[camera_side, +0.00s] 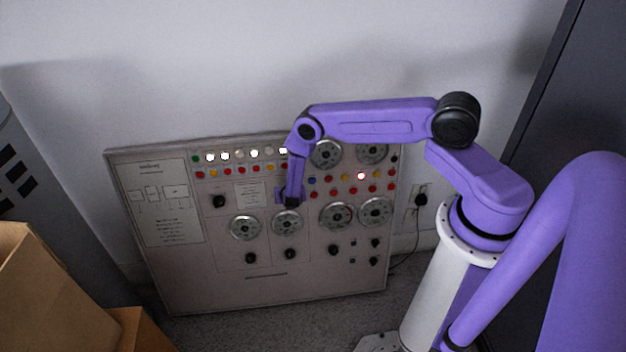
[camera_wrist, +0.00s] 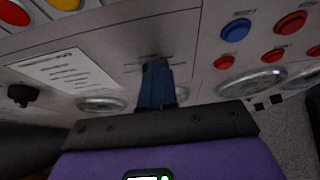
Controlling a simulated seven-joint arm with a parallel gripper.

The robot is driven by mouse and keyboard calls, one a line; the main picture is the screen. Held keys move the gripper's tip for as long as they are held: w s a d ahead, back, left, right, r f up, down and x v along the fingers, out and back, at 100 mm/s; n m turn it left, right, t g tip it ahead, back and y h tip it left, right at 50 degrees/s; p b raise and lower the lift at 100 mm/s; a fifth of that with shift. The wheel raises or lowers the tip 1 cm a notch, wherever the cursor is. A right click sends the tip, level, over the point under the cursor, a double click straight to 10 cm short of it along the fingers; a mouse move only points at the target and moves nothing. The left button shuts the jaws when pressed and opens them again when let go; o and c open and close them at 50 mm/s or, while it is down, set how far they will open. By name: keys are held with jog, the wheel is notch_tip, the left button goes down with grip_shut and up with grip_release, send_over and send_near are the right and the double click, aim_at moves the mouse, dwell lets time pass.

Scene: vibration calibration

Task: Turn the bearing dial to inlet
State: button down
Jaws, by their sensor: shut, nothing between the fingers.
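A grey-white control panel (camera_side: 275,293) leans against the wall, with rotary knobs, gauges, lamps and buttons. My gripper (camera_side: 291,203) is at the panel's upper middle, just above a round gauge (camera_side: 288,222). In the wrist view my gripper's dark blue fingers (camera_wrist: 157,66) are together, with nothing visible between them. They point at a small printed label area on the panel; contact cannot be told. A dial at that spot is hidden by the fingers. A black knob (camera_side: 218,201) is to the left and also shows in the wrist view (camera_wrist: 24,95). No label is readable as bearing or inlet.
Several gauges, including one at the right (camera_side: 376,212), and small lower knobs (camera_side: 251,258) surround my gripper. A blue button (camera_wrist: 236,30) and red buttons (camera_wrist: 290,22) are to its right. Cardboard boxes (camera_side: 50,300) stand at front left. A socket with a plug (camera_side: 420,199) is right of the panel.

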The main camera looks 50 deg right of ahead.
jog(key=shift+w+a, duration=0.55)
jog(key=shift+w+a+f, duration=0.15)
jog(key=shift+a, duration=0.1)
dwell(0.9)
jog(key=s+a+r, duration=0.2)
jog(key=s+a, duration=0.1)
jog(key=a, duration=0.1)
jog(key=shift+s+a, duration=0.2)
jog(key=shift+s, duration=0.1)
dwell(0.5)
jog(key=shift+r, duration=0.1)
